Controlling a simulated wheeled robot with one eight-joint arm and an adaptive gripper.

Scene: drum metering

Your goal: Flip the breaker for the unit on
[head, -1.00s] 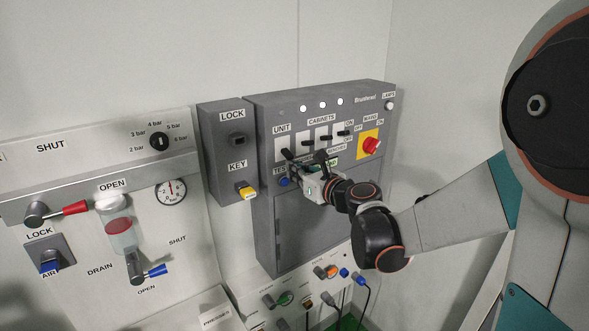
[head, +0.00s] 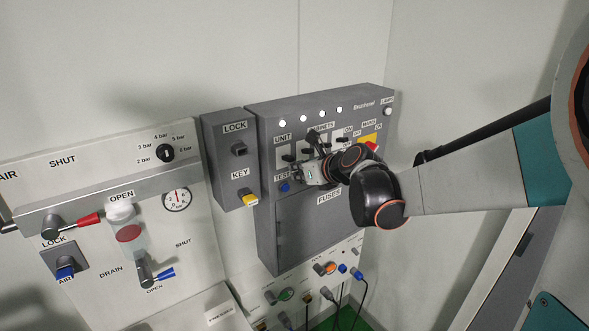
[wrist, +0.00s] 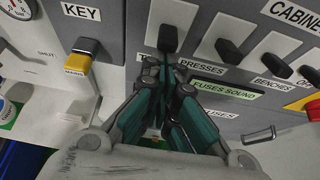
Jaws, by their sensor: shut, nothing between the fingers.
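The unit breaker (head: 288,157) is a dark lever on a white plate under the UNIT label, at the left of the grey panel's switch row. In the wrist view its black lever (wrist: 168,38) stands just above my fingertips. In the head view the lever sits like the cabinet levers. A white lamp (head: 282,124) above it is lit. My gripper (head: 300,176) is shut and empty, just below and in front of the lever; the fingers also show in the wrist view (wrist: 173,68). I cannot tell whether they touch the lever.
Cabinet breakers (wrist: 229,51) stand to the right of the unit lever. The blue test button (head: 284,187) is close below it. A yellow key (head: 250,198) and a lock (head: 239,150) are on the left box.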

